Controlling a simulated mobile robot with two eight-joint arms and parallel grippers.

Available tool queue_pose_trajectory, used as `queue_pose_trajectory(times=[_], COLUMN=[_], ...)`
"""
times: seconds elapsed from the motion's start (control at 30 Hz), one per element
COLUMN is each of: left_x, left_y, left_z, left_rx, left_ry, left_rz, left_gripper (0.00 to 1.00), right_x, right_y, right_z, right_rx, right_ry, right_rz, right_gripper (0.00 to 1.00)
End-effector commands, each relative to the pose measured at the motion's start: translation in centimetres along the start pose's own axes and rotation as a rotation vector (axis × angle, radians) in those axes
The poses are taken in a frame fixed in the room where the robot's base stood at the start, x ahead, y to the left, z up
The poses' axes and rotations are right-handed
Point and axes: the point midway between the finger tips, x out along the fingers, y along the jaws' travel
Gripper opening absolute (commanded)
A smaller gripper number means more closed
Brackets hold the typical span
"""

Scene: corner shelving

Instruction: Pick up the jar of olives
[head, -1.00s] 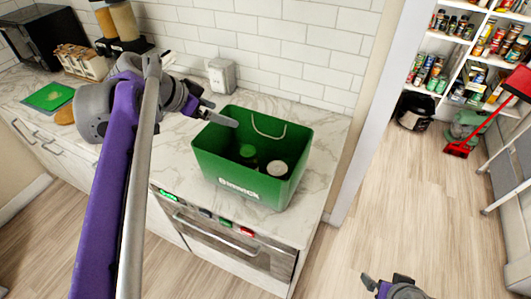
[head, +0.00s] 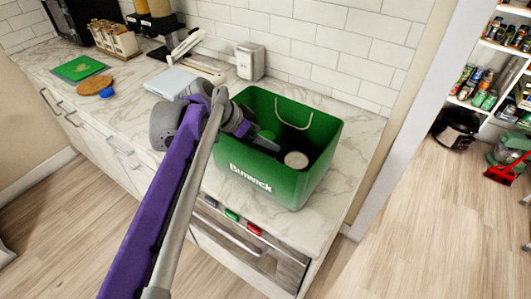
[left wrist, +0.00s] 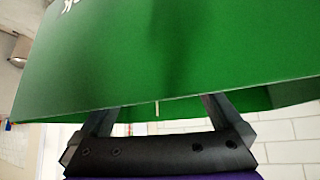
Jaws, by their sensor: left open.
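A green box (head: 262,180) lettered "Bunwick" stands open on the counter in the head view. Inside it is a jar with a pale round lid (head: 296,160). A green round shape (head: 267,134), perhaps another lid, shows beside my gripper. I cannot tell which one is the jar of olives. My left gripper (head: 263,142) reaches over the box's left rim, empty and near the green shape. In the left wrist view, its open fingers (left wrist: 160,108) lie apart beside a green box wall (left wrist: 170,60); no jar shows there. My right gripper is not in view.
A white tiled wall and a small grey-white box (head: 250,61) stand behind. A white scale-like item (head: 171,82), a wooden rack (head: 113,40) and a green board (head: 79,68) are to the left. The counter ends at the right, with floor beyond.

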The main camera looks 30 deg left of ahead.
Motion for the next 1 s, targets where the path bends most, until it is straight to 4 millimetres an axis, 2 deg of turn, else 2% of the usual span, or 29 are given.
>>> queue_pose_trajectory(times=[0.33, 0.6, 0.67, 1.0], left_x=[4.5, 5.0, 5.0, 5.0], left_y=[-0.2, -0.3, -0.3, -0.3], left_z=[0.2, 0.2, 0.2, 0.2], left_rx=[0.002, 0.001, 0.001, 0.001], left_ry=[0.0, 0.0, 0.0, 0.0], left_rz=[0.002, -0.001, -0.001, 0.0], left_gripper=[1.0, 1.0, 0.91, 0.3], right_x=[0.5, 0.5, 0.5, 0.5], right_y=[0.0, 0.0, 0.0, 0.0], right_z=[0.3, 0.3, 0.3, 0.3], right_rx=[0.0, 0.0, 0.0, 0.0], right_ry=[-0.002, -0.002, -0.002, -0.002], right_rz=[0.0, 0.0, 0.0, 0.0], right_gripper=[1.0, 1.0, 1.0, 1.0])
